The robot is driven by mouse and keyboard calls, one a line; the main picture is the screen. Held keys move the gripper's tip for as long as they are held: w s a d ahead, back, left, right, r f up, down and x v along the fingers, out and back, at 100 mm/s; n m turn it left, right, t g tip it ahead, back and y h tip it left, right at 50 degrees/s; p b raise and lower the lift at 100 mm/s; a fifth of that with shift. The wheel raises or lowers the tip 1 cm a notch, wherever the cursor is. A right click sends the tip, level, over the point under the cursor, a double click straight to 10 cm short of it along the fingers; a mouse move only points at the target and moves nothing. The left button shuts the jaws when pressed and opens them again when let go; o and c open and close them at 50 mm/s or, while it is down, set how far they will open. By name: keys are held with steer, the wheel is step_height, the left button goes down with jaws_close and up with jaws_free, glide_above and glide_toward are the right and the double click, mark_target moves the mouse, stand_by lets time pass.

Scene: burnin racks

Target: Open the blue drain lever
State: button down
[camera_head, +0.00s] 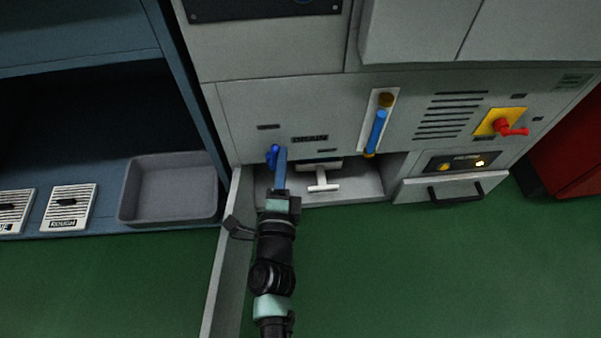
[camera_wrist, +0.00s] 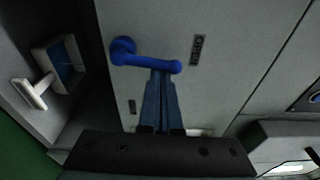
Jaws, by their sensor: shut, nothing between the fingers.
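The blue drain lever (camera_wrist: 148,58) is on the grey cabinet face in the wrist view. Its round hub is at the left and its arm reaches right, tilted slightly down, towards a small dark label (camera_wrist: 196,50). The lever (camera_head: 271,156) is small and partly hidden by my fingers in the head view. My gripper (camera_wrist: 164,76) is shut and empty. Its blue-grey fingertips are at the lever arm's lower side, near its free end; I cannot tell whether they touch. The gripper also shows in the head view (camera_head: 281,151).
An open grey door panel (camera_head: 221,270) stands left of my arm. A white T-handle (camera_head: 322,181) sits in the low recess to the right. A blue sight tube (camera_head: 376,128), a red switch (camera_head: 508,128) and a handled drawer (camera_head: 453,189) are farther right. A grey tray (camera_head: 170,224) lies left.

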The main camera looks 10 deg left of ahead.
steer(key=shift+a+n, duration=0.25)
steer(key=shift+n, duration=0.15)
stand_by(0.4)
